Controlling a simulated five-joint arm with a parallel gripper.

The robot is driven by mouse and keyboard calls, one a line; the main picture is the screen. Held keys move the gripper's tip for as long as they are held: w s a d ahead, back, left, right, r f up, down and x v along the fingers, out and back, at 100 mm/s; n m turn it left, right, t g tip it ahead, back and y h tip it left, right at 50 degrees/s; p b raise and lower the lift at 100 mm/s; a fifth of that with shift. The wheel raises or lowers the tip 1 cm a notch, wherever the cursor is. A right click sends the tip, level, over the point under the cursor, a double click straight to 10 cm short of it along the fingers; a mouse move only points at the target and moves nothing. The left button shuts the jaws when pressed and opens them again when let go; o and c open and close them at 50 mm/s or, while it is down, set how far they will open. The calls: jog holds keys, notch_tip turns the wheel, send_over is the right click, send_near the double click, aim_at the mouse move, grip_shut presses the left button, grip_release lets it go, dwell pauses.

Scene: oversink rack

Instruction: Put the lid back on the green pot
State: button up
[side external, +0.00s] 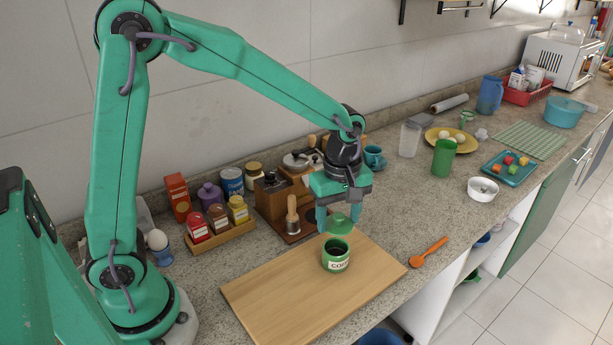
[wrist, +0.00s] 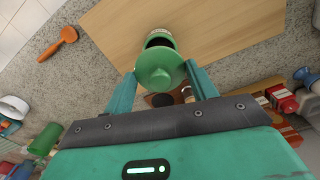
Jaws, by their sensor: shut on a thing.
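The green pot (side external: 336,257) stands upright and open on the wooden board, with a white label on its front and a dark mouth. My gripper (side external: 339,226) points down and is shut on the round green lid (side external: 340,222). The lid is apart from the pot, above and slightly behind its mouth in the side view. In the wrist view the lid (wrist: 160,68) sits between my two fingers (wrist: 161,72), its small knob facing the camera. It covers part of the pot (wrist: 160,38), whose dark opening shows past the lid's edge.
The wooden board (side external: 275,295) is otherwise clear. An orange spoon (side external: 428,252) lies right of it. Spice jars on a tray (side external: 222,243) and a wooden stand with a handled tool (side external: 292,217) are behind. A green cup (side external: 443,158) and white bowl (side external: 482,189) stand farther right.

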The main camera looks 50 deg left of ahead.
jog(key=shift+f, duration=2.6)
jog(key=shift+f, duration=0.15)
dwell(0.5)
jog(key=o, duration=1.4)
jog(key=shift+o, duration=0.2)
jog(key=shift+r, duration=3.5)
